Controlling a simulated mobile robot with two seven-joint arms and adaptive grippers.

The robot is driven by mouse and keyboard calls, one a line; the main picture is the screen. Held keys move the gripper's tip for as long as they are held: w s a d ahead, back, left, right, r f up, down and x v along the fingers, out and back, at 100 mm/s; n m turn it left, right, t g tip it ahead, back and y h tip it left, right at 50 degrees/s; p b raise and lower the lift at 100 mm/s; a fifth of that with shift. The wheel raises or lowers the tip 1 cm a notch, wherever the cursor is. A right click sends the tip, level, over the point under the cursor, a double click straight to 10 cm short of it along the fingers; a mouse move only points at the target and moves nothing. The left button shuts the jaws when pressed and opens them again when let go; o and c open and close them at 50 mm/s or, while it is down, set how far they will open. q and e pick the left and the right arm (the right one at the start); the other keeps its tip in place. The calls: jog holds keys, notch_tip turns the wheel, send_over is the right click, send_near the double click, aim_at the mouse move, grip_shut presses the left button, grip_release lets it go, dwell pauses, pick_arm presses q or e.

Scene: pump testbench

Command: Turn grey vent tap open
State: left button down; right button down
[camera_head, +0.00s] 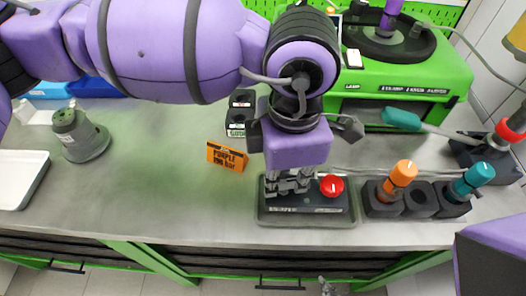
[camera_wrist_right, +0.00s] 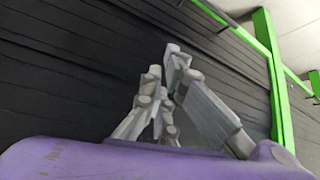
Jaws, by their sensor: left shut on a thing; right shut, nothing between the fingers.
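My left gripper (camera_head: 287,184) points down at the left part of a dark control box (camera_head: 322,201) with a red button (camera_head: 331,186). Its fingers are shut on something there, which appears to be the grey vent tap. The fingers hide the tap, so its angle cannot be told. The box sits in a shallow grey tray (camera_head: 305,219) near the bench's front edge. My right gripper (camera_wrist_right: 168,95) is shut and empty, in front of dark drawer fronts; its tip shows at the bottom of the head view (camera_head: 326,286).
An orange sign (camera_head: 227,156) stands left of the gripper. A grey fitting (camera_head: 79,137) and white tray (camera_head: 20,177) are far left. The bench's left-middle is clear.

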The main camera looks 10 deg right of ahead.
pick_arm(q)
jog(key=n, duration=0.4)
jog(key=n+p, duration=0.1)
jog(key=n, duration=0.3)
jog(key=shift+r+p, duration=0.15)
jog(key=shift+p, duration=0.15)
jog(key=n+p, duration=0.1)
jog(key=n, duration=0.2)
jog(key=shift+r+n+p, duration=0.1)
jog(key=shift+n+p, duration=0.3)
jog(key=n+p, duration=0.2)
jog(key=n, duration=0.1)
jog(key=shift+n+p, duration=0.3)
jog(key=shift+n, duration=0.1)
pick_arm(e)
notch_tip(320, 180, up, 6)
jog(key=w, duration=0.2)
jog(key=shift+r+t, duration=0.2)
jog(key=shift+t, duration=0.1)
jog(key=shift+s, duration=0.15)
pick_arm(q)
jog(key=shift+w, duration=0.1)
jog(key=c, duration=1.8)
grip_release()
jog(key=shift+f, duration=0.2)
pick_arm(e)
jog(key=shift+s, duration=0.1)
